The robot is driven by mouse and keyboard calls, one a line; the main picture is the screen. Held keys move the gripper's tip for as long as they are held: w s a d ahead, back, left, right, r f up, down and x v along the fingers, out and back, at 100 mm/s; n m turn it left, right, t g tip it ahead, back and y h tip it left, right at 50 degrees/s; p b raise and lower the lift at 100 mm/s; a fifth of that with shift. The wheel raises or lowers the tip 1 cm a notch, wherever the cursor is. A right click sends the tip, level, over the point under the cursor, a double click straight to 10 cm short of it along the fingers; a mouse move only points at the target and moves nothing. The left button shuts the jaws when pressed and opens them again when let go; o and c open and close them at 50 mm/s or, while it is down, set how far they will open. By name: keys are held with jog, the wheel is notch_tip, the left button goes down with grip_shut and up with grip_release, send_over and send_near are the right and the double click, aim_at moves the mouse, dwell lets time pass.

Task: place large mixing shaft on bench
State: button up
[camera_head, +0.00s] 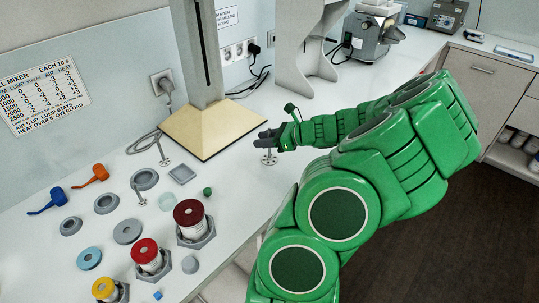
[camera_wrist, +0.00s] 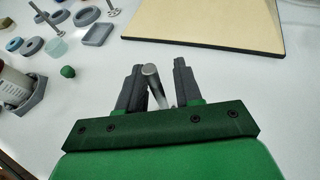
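A grey metal mixing shaft (camera_head: 268,158) stands upright on the white bench, its round disc foot down; I take it for the large one. My gripper (camera_head: 266,138) is low over the bench at the shaft's upper end. In the wrist view the shaft's rod (camera_wrist: 152,75) shows between the two dark fingers of my gripper (camera_wrist: 160,85). The fingers are apart, with visible gaps beside the rod, so they look open around it. The shaft's foot is hidden in the wrist view. Two other shafts stand further left, one near the stand (camera_head: 164,153) and one among the rings (camera_head: 139,196).
A tan stand base (camera_head: 205,135) with a tall column lies just behind my gripper. Grey rings, a grey square tray (camera_head: 182,174), a green knob (camera_head: 207,191) and red-topped jars (camera_head: 190,216) crowd the left. The bench (camera_head: 250,185) near the shaft is clear.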

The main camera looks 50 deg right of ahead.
grip_shut()
jog(key=shift+r, duration=0.45)
jog(key=s+a+r, duration=0.9)
jog(key=s+r, duration=0.1)
jog(key=r, duration=0.2)
jog(key=shift+s, duration=0.25)
jog(key=shift+w+a, duration=0.1)
jog(key=shift+a, duration=0.05)
